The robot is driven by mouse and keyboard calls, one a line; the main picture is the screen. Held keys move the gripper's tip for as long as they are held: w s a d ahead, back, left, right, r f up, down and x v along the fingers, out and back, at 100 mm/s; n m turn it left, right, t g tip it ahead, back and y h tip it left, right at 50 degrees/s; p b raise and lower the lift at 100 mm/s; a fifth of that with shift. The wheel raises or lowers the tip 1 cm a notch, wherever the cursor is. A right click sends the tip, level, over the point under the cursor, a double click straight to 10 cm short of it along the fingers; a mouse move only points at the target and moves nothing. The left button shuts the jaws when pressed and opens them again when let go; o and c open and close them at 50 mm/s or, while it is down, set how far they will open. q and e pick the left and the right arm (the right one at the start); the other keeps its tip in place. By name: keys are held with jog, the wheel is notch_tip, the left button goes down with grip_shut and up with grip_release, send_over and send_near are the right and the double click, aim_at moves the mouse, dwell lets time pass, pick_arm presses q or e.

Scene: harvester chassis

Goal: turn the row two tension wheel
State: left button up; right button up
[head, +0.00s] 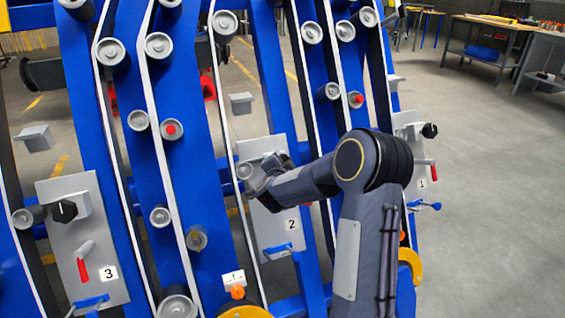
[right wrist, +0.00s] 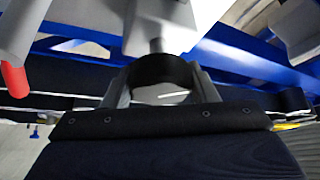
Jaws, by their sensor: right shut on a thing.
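The row two panel (head: 275,235) is a grey plate marked 2 on the blue frame, in the middle of the head view. My right gripper (head: 262,178) is at its upper part and covers most of its tension wheel there. In the right wrist view the black round wheel (right wrist: 160,70) sits on a short shaft from a light grey block (right wrist: 160,25). The fingers of my right gripper (right wrist: 162,82) are on both sides of the wheel, shut on it. The wheel's pointer mark cannot be made out. My left gripper is not in view.
Panel 3 (head: 60,250) at the left and panel 1 (head: 410,155) at the right carry similar black knobs and red-tipped levers. A red-tipped lever (right wrist: 14,75) is close by in the right wrist view. White belts and rollers run between the panels. Open floor (head: 480,200) lies at the right.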

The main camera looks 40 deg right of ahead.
dwell(0.5)
jog(key=o, duration=1)
jog(key=p+v, duration=0.1)
jog(key=v, duration=0.6)
jog(key=shift+s+a+r, duration=0.1)
jog(key=shift+s+a, duration=0.15)
jog(key=shift+a, duration=0.05)
